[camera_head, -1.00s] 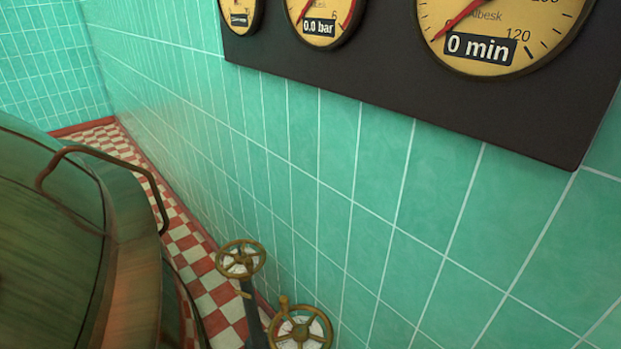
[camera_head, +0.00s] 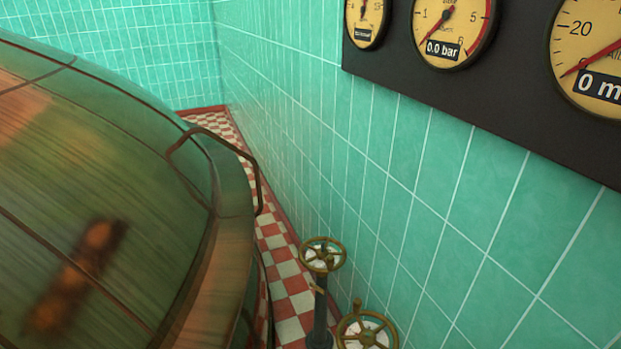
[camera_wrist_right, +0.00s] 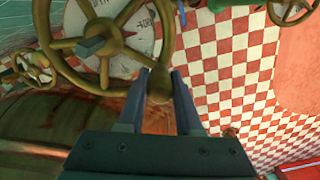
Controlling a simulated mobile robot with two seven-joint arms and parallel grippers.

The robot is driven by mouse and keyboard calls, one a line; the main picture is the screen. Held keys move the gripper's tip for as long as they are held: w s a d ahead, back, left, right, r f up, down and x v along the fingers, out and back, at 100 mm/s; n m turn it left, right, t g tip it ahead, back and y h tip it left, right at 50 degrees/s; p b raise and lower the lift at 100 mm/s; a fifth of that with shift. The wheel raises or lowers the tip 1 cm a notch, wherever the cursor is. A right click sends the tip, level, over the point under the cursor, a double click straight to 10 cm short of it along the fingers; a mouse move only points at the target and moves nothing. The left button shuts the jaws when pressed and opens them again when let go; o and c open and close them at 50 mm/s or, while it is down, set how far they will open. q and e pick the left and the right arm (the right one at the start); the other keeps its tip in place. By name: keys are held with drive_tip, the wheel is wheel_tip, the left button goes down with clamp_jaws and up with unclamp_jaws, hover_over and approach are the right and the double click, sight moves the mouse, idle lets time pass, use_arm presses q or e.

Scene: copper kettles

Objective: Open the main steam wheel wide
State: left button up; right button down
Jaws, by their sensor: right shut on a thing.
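In the right wrist view a large brass spoked handwheel (camera_wrist_right: 103,38) fills the upper left, with a pale marked dial plate behind it. A rounded knob (camera_wrist_right: 158,88) sits at its rim. My right gripper (camera_wrist_right: 158,82) has one finger on each side of this knob and is shut on it. In the head view two brass handwheels show low beside the wall: one (camera_head: 322,255) on a dark post and a nearer one (camera_head: 365,332) with a knob on its rim, cut by the bottom edge. I cannot tell which wheel is held. My left gripper is not in view.
A big copper kettle (camera_head: 110,190) with a curved handle rail (camera_head: 250,165) fills the left of the head view. A dark gauge panel (camera_head: 480,120) hangs on the green tiled wall; one gauge (camera_head: 450,30) reads 0.0 bar. More wheels show in the wrist view.

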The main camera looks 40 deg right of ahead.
drive_tip(key=shift+s+d+n, duration=0.65)
drive_tip(key=shift+s+n, duration=0.1)
drive_tip(key=shift+n, duration=0.35)
drive_tip(key=c, duration=0.6)
unclamp_jaws()
drive_tip(key=shift+a, duration=0.1)
wheel_tip(320, 180, up, 10)
drive_tip(key=p, duration=0.4)
drive_tip(key=shift+w+a, duration=0.1)
